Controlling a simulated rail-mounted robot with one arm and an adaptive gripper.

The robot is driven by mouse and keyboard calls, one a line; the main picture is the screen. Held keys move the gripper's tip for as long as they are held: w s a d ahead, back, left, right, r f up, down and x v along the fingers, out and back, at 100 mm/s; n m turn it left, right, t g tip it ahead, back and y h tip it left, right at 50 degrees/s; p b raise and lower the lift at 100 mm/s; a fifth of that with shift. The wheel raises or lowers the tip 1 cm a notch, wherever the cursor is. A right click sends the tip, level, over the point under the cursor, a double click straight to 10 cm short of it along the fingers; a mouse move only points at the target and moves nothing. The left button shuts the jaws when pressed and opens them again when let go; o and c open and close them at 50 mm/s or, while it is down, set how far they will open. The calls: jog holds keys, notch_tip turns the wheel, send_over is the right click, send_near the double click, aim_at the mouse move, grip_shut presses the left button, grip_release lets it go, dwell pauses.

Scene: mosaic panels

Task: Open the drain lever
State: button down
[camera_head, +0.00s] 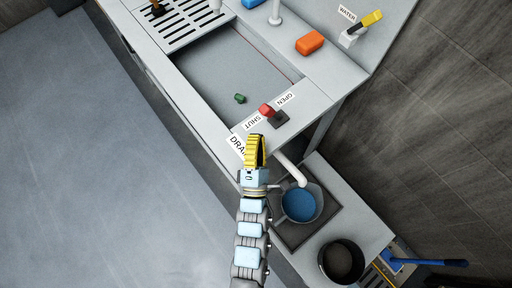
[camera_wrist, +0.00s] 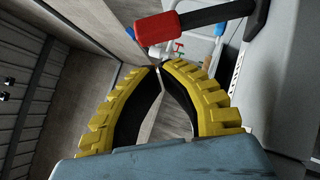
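The drain lever has a red grip (camera_head: 267,110) on a dark base (camera_head: 281,120), on the sink unit's near ledge. The grip lies between the SHUT label (camera_head: 252,122) and the OPEN label (camera_head: 285,99). In the wrist view the red grip (camera_wrist: 157,29) and its dark shaft cross the top, beyond my fingertips. My gripper (camera_head: 256,138) has yellow ribbed fingers and is just below the lever in the head view, beside the partly covered DRAIN label (camera_head: 238,146). In the wrist view my gripper's fingertips (camera_wrist: 161,66) come together with nothing between them. It looks apart from the lever.
The sink basin (camera_head: 215,75) holds a small green object (camera_head: 240,98). An orange block (camera_head: 310,42) and a yellow-handled WATER lever (camera_head: 370,19) are on the far counter. A white pipe (camera_head: 291,170) ends above a pot of blue liquid (camera_head: 300,204). A dark pot (camera_head: 341,260) stands nearby.

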aim_at(272, 114)
jog(key=shift+x, duration=2.45)
